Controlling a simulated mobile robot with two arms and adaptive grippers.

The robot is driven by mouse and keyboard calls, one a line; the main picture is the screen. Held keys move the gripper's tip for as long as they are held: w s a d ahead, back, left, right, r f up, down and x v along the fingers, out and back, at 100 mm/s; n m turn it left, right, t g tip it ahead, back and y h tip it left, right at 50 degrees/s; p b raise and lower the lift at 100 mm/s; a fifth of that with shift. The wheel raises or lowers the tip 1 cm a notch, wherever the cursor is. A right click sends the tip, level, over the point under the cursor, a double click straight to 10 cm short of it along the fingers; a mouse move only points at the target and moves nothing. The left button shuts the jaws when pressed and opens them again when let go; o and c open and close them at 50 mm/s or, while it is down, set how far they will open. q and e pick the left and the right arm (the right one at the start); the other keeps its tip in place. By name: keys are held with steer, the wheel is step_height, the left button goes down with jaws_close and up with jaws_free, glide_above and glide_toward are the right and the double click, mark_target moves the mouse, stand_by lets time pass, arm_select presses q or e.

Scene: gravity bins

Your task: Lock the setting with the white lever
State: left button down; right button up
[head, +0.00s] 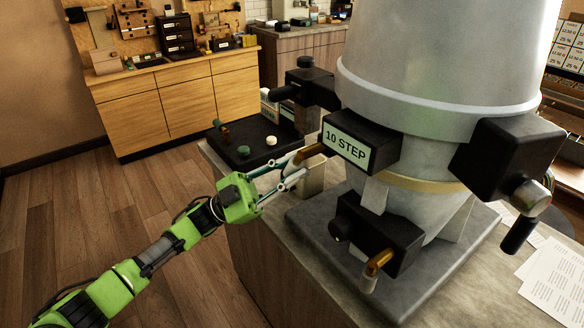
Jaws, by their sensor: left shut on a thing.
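A large grey cylindrical machine (440,60) stands on the bench with a black block marked "10 STEP" (346,148). An orange-brown lever (311,151) sticks out to the left of that block. My left gripper (293,172) is shut at the outer end of this lever; its fingers hide the tip, so I cannot see its colour. My right gripper is not in view.
Black-handled fittings stick out from the machine at the back left (303,85) and the right (519,215). A black tray (225,143) with small round pieces lies behind my gripper. Papers (555,285) lie at the right. A wooden cabinet (178,100) stands behind.

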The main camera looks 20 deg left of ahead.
arm_select(q)
steer(key=c, duration=1.8)
jaws_free()
steer(key=shift+c, duration=0.2)
steer(key=v, duration=1.2)
